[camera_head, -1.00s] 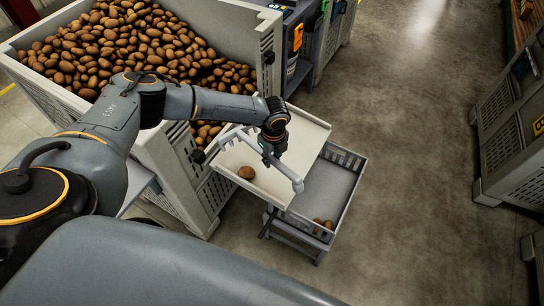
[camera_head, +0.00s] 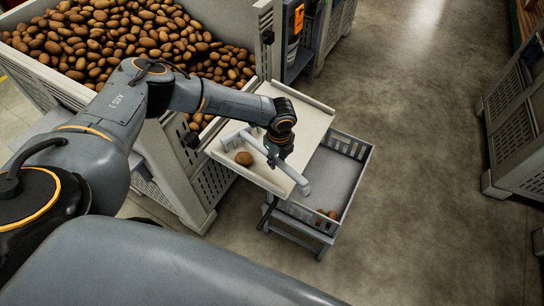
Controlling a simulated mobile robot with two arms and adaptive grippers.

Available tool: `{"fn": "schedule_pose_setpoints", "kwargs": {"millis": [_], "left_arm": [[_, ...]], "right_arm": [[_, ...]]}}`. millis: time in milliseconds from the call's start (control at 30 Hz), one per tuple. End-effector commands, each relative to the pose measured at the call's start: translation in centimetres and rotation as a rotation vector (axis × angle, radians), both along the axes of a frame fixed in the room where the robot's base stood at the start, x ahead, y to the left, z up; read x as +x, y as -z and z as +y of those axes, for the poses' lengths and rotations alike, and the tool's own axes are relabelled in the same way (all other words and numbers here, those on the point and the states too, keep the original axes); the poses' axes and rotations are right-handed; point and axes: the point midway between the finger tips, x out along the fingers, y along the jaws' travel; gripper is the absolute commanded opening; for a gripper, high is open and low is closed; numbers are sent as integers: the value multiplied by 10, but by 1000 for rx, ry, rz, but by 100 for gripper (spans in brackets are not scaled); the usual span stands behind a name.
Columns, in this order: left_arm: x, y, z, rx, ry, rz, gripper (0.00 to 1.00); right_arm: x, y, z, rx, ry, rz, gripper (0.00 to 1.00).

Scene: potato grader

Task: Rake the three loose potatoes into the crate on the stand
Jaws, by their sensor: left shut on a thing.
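One loose potato (camera_head: 244,158) lies on the pale tray (camera_head: 303,111), near its left side. My left gripper (camera_head: 272,153) is over the tray, shut on the grey rake (camera_head: 291,173). The rake's bar reaches from beside the potato to the tray's lower right edge; whether it touches the potato I cannot tell. The grey crate (camera_head: 346,146) stands on a low stand (camera_head: 299,236) below and right of the tray. A pair of potatoes (camera_head: 327,214) lies in the crate's near corner, partly behind its slatted wall. My right gripper is not in view.
A big bin (camera_head: 163,166) heaped with potatoes stands at the upper left, against the tray. More grey bins (camera_head: 518,125) stand at the right. The concrete floor (camera_head: 420,130) between them is clear. An orange device (camera_head: 298,18) is at the top.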

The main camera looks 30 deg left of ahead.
Motion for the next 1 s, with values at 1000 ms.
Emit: {"fn": "schedule_pose_setpoints", "kwargs": {"millis": [1000], "left_arm": [[-4, 14, -112, 1, 1, -1, 0]], "right_arm": [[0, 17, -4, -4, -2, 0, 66]]}}
